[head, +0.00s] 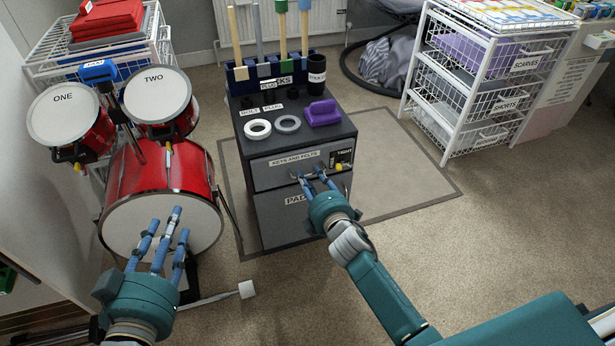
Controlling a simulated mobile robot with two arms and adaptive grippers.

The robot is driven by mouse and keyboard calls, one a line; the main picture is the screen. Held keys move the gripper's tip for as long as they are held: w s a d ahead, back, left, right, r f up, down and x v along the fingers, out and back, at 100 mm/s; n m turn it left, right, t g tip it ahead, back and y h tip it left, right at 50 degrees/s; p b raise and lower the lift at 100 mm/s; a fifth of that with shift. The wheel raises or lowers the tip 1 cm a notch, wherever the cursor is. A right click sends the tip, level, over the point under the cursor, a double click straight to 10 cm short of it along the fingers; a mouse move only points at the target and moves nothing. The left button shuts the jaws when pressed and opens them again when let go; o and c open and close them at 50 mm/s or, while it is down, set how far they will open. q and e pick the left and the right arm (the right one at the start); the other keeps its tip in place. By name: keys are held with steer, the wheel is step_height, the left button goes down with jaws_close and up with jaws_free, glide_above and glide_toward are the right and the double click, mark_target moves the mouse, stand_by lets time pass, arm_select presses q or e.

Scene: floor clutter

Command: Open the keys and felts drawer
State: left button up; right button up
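The grey cabinet has a drawer front labelled KEYS AND FELTS (264,176), which looks flush with the cabinet. Its bar handle (308,175) is partly covered by my fingers. My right gripper (309,175) is at the handle, with two blue fingertips seen apart along the bar. Its other finger is hidden, so I cannot tell whether it grips the bar. My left gripper (168,226) is open and empty in front of the red bass drum (190,168), well left of the drawer.
A lower front labelled PADS (274,215) is under the drawer. The cabinet top holds white tape (257,130), a grey ring (288,124), a purple block (322,113) and a stick rack (240,74). A wire basket unit (447,137) stands right.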

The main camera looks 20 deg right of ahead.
arm_select(q)
steer(key=shift+w+d+r+t+h+b, duration=0.15)
steer(key=shift+r+t, duration=0.25)
steer(key=shift+r, duration=0.45)
steer(key=shift+w+d+r+t+h+b, duration=0.1)
steer(key=shift+r+t, duration=0.3)
steer(key=shift+r, duration=0.45)
steer(key=shift+w+d+r+t+h+b, duration=0.15)
steer(key=shift+r+t, duration=0.25)
steer(key=shift+r, duration=0.45)
arm_select(e)
steer(key=shift+x, duration=1.4)
arm_select(q)
steer(key=shift+s, duration=0.1)
arm_select(e)
jaws_close()
